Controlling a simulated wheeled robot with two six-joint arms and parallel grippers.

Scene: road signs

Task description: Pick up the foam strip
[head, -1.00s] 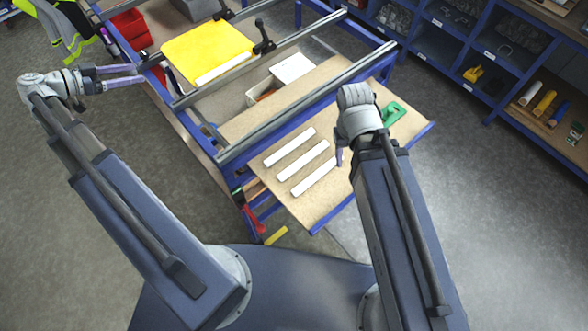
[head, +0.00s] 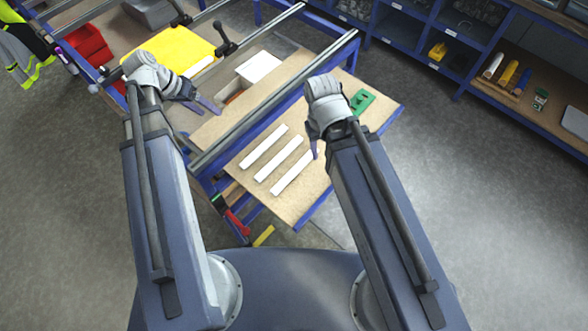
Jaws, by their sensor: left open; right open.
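Three white foam strips lie side by side on the brown board at the near end of the workbench: the left one (head: 264,147), the middle one (head: 279,159) and the right one (head: 292,173). Another white strip (head: 199,68) lies along the edge of the yellow sign plate (head: 168,52). My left gripper (head: 207,103) is open and empty, above the bench near that plate and left of the three strips. My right gripper (head: 315,150) hangs close to the far end of the right strip and covers part of it. Its jaws are seen edge-on; I see nothing between them.
Metal rails (head: 276,98) cross the bench. A white box (head: 259,66) stands behind them. A green tool (head: 361,101) lies at the board's right. Red bins (head: 84,45) are at the left. Blue shelves (head: 400,43) stand behind. The floor at the right is clear.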

